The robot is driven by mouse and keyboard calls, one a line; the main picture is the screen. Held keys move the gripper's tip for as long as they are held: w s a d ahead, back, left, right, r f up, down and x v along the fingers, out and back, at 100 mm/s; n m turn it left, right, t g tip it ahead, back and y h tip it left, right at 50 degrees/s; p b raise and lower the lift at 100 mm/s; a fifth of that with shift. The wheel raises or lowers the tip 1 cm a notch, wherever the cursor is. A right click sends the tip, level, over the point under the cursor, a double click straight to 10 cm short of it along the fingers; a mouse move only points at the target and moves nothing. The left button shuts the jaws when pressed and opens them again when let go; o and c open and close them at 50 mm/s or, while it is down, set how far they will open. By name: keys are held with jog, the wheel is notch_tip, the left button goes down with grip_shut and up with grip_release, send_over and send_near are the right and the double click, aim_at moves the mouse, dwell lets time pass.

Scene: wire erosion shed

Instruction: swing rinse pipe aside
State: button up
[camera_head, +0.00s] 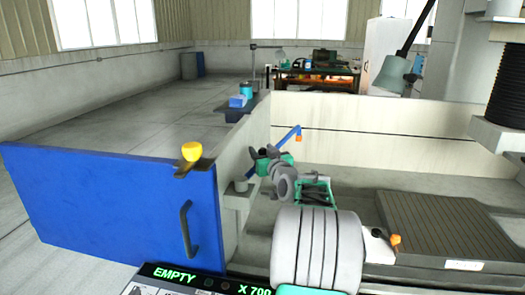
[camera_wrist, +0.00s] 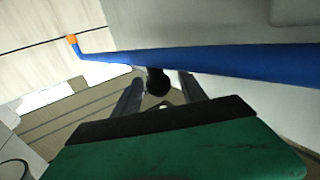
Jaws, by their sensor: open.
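The rinse pipe (camera_wrist: 200,60) is a blue tube with an orange tip (camera_wrist: 73,39). It crosses the upper part of the wrist view, just beyond my fingertips. In the wrist view my gripper (camera_wrist: 161,82) is open, one finger on each side of a dark round knob (camera_wrist: 157,81) below the pipe. I cannot tell whether the fingers touch the knob. The pipe's base is hidden behind my gripper in the head view.
A blue door (camera_head: 110,205) with a dark handle stands at the left, a yellow knob (camera_head: 191,152) on its top edge. A dark slatted table (camera_head: 445,225) lies in the tank at right, with an orange-tipped clamp (camera_head: 395,240) near it. The cream back wall (camera_head: 390,135) closes the far side.

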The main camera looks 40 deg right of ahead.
grip_shut()
dwell(0.4)
dwell(0.9)
